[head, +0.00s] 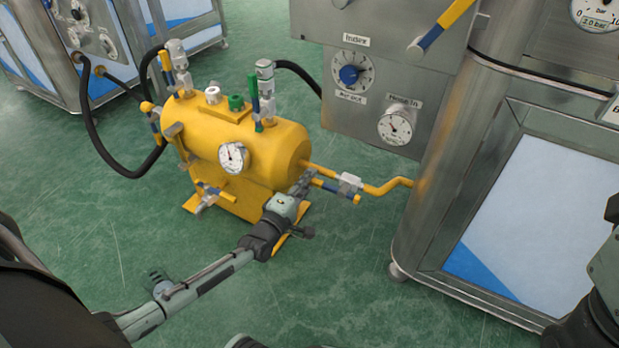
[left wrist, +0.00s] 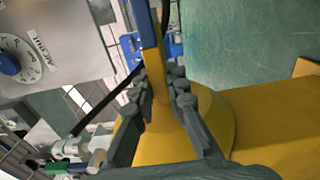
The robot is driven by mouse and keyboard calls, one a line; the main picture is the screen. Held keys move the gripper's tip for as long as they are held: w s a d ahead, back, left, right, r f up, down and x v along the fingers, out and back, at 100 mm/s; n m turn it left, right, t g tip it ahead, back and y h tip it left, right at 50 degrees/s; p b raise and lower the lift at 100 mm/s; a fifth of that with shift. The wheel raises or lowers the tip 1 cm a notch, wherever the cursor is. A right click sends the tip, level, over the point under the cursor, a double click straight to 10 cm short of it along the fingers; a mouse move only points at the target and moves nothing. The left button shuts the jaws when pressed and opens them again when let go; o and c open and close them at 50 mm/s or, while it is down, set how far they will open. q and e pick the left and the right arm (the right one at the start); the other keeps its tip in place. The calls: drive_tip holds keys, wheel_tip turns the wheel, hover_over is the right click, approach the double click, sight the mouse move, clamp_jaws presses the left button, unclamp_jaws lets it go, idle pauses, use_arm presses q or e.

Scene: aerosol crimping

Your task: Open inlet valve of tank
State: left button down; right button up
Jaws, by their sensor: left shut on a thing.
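The yellow tank (head: 262,140) stands on the floor in the head view. A yellow pipe (head: 388,187) runs from its right end to the steel cabinet, with a silver valve (head: 349,182) on it. The valve's blue and yellow lever (head: 337,190) lies roughly alongside the pipe. My left gripper (head: 304,184) is at the tank-side end of this lever. In the left wrist view, the fingers of my left gripper (left wrist: 166,92) are shut on the lever (left wrist: 149,30), one on each side. The fingers partly hide the gripped part. My right gripper is not in view.
The steel cabinet (head: 447,165) stands close on the right, with a panel holding a blue knob (head: 349,75) and a gauge (head: 395,127). A black hose (head: 100,145) curves left of the tank. Green floor (head: 130,230) is open in front.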

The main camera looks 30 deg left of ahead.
use_arm(q)
drive_tip(key=shift+f, duration=0.15)
drive_tip(key=c, duration=1.5)
unclamp_jaws()
drive_tip(key=shift+s, duration=0.15)
drive_tip(key=s, duration=1.1)
drive_tip(key=shift+s+a, duration=0.2)
drive_tip(key=shift+s, duration=0.2)
